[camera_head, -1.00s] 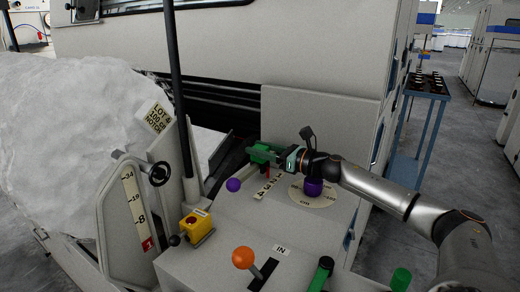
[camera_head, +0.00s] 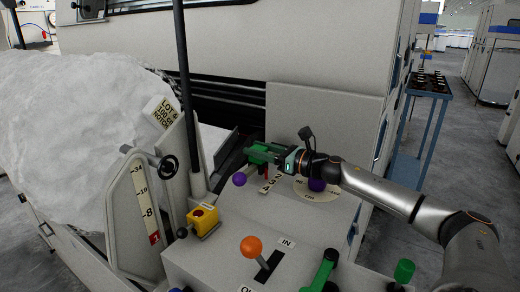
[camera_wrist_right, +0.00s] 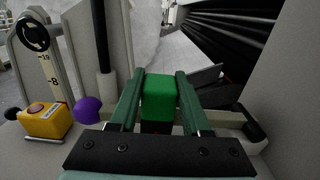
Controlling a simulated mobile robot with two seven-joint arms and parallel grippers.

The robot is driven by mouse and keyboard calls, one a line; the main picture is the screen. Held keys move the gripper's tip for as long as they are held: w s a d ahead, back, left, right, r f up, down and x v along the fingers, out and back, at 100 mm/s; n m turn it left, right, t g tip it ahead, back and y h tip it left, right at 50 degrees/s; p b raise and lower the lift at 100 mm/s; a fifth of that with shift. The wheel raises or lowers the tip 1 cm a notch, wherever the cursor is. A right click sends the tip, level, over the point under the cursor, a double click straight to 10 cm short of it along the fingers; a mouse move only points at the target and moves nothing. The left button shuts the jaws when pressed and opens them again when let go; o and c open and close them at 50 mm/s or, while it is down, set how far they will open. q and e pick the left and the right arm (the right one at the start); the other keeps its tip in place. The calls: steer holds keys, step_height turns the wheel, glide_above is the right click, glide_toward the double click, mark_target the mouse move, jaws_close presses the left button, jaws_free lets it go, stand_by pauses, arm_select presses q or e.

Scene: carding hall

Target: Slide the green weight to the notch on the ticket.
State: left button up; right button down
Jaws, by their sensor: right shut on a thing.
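The green weight (camera_head: 257,154) sits at the back of the grey control panel, on a bar behind a numbered strip (camera_head: 270,184). My right gripper (camera_head: 264,152) is shut on it, coming in from the right. In the right wrist view the weight (camera_wrist_right: 159,98) is a green block between the two fingers (camera_wrist_right: 158,105). The notch positions under it are hidden there. The ticket (camera_head: 166,113) is a cream tag by the white fibre mass; its lot line and "notch" word show, but its last line is too small to read surely. My left gripper is out of view.
A yellow button box (camera_head: 203,219), an orange lever knob (camera_head: 251,246) and a green handle (camera_head: 324,268) are nearer. A black post (camera_head: 187,100) rises at left.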

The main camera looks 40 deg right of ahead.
mark_target(265, 151)
steer(key=shift+c, duration=1.8)
jaws_free()
steer(key=shift+d, duration=0.1)
steer(key=shift+s+d+f, duration=0.15)
steer(key=shift+s, duration=0.15)
steer(key=shift+b+v, duration=0.4)
steer(key=shift+v, duration=0.55)
steer(key=shift+r+p+v, duration=0.2)
steer(key=shift+p+v, duration=0.55)
steer(key=shift+v, duration=0.75)
steer(key=p+v, duration=0.2)
steer(key=v, duration=0.3)
steer(key=shift+s, duration=0.35)
steer(key=shift+s+d, duration=0.25)
steer(key=shift+s, duration=0.35)
